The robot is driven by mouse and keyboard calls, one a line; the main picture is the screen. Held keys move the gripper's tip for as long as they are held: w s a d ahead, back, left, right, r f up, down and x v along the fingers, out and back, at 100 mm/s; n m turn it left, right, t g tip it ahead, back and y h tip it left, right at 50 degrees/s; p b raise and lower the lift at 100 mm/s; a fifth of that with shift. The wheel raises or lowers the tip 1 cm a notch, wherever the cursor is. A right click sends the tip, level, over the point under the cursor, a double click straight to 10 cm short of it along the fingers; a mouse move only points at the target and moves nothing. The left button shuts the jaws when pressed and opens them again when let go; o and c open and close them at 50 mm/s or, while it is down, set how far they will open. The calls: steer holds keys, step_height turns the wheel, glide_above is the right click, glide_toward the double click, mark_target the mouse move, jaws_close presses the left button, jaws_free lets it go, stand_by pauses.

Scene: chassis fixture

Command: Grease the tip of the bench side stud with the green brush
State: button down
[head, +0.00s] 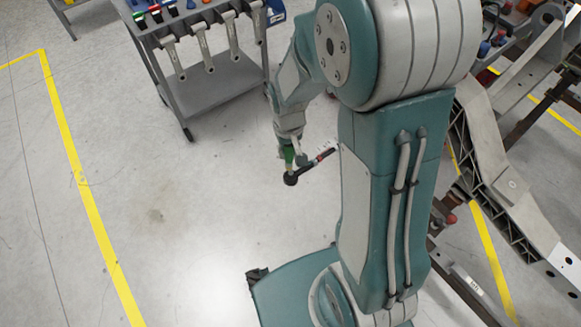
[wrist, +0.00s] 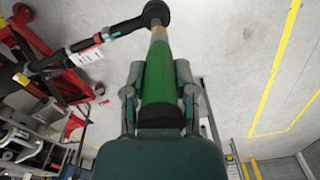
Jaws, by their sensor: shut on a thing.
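My gripper (wrist: 160,72) is shut on the green brush (wrist: 160,96), with a finger on each side of its handle. In the head view the green brush (head: 287,154) points down from my gripper (head: 293,150). A dark rod (wrist: 88,43) with a white label and a red band comes in from the left in the wrist view. It also shows in the head view (head: 313,164), partly behind my arm. A round black end (wrist: 156,13) lies where brush and rod meet. I cannot tell whether they touch, and no separate stud tip is distinguishable.
A grey cart (head: 218,82) with hanging tools stands at the upper left in the head view. A metal chassis frame (head: 503,180) stands at the right. Red stand parts (wrist: 68,85) show at the left in the wrist view. The floor at the left is clear.

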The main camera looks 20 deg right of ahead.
steer(key=shift+f, duration=0.2)
stand_by(0.4)
steer(key=shift+w+d, duration=0.1)
steer(key=shift+d, duration=0.55)
steer(key=shift+a, duration=0.15)
steer(key=shift+s+a, duration=0.25)
steer(key=shift+a, duration=0.4)
steer(key=shift+d, duration=0.15)
steer(key=shift+w+d, duration=0.25)
steer(key=shift+d, duration=0.4)
